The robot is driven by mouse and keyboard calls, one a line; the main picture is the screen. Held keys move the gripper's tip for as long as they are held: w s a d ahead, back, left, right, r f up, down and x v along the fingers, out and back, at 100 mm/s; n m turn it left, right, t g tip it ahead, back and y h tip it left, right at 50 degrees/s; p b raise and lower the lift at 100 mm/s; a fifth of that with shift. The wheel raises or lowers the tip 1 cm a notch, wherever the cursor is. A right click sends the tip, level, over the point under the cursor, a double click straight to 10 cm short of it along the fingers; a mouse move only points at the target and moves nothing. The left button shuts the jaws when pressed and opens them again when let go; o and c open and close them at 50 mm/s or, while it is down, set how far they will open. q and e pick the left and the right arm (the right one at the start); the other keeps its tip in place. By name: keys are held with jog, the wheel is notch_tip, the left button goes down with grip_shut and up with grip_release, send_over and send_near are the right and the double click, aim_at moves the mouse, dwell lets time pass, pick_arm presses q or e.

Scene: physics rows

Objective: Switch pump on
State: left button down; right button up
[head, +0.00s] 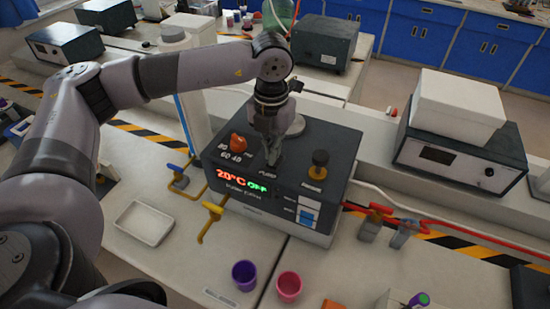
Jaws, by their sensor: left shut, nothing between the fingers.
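The dark control unit (340,150) stands on the bench in the middle of the head view. Its front shows a red "20°C" reading and a green "OFF" reading. Small white and blue switches (307,213) are on the front right. My left gripper (273,160) is shut and empty, pointing down at the unit's top between the two knobs. Whether its tips touch the unit cannot be told. My right gripper is not in view.
A white tray (144,222) lies left of the unit. A purple cup (244,274) and a pink cup (289,285) stand in front.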

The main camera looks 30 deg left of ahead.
pick_arm(q)
jog(key=shift+f+b, duration=0.45)
jog(key=shift+f, duration=0.05)
dwell(0.7)
jog(key=shift+f+b, duration=0.7)
jog(key=shift+f, duration=0.05)
jog(key=shift+r, duration=0.15)
jog(key=shift+r+p, duration=0.5)
jog(key=shift+r, duration=0.25)
jog(key=shift+r+p, duration=1.3)
jog(key=shift+r, duration=1.4)
jog(key=shift+f, duration=0.1)
